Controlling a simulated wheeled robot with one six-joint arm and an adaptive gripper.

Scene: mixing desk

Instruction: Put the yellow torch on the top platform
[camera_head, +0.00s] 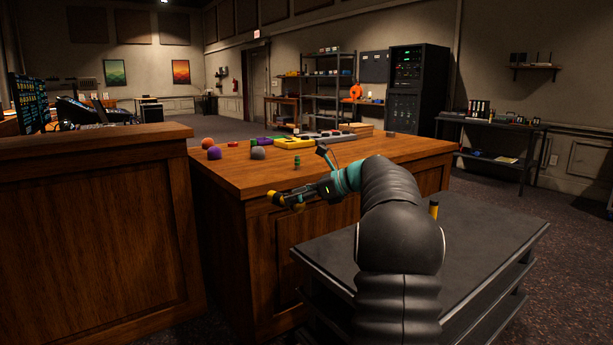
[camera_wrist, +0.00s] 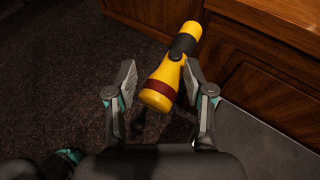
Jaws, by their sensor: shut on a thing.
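The yellow torch (camera_wrist: 160,88) has a black band and a dark red ring. It lies between the two fingers of my gripper (camera_wrist: 160,82) in the wrist view, tilted, with its narrow end up and to the right. In the head view my gripper (camera_head: 286,201) is in front of the wooden desk's near side, with yellow parts of the torch (camera_head: 299,207) showing at it. My gripper is shut on the torch, clear of any surface. A dark tiered stand has a flat top platform (camera_head: 490,238) at the lower right, partly hidden by my arm.
A small yellow-and-black object (camera_head: 434,209) stands upright on the dark top, beside my arm. The wooden desk (camera_head: 390,150) holds several coloured balls, a small green item (camera_head: 297,162) and a yellow device (camera_head: 293,143). A taller wooden counter (camera_head: 90,230) stands at the left.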

